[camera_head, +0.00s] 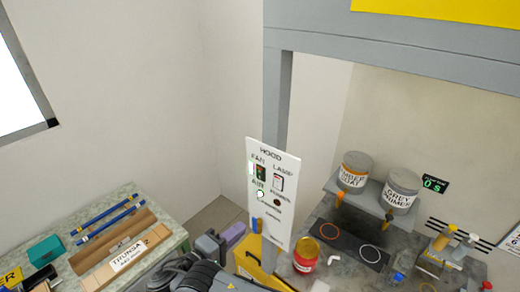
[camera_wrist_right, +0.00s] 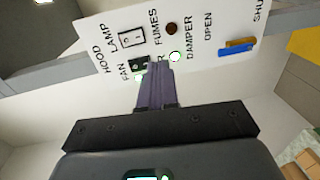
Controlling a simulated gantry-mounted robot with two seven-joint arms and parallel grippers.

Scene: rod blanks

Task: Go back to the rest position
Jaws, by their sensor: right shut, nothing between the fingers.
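I cannot tell whether the tips touch the panel. My left gripper is not in view.
The panel hangs on a grey post (camera_head: 277,100). Left is a bench (camera_head: 165,220) with blue rods (camera_head: 108,213) and a wooden block (camera_head: 120,262). Right, two paint pots (camera_head: 354,172) (camera_head: 403,188) sit on a shelf above a worktop with a red can (camera_head: 305,258).

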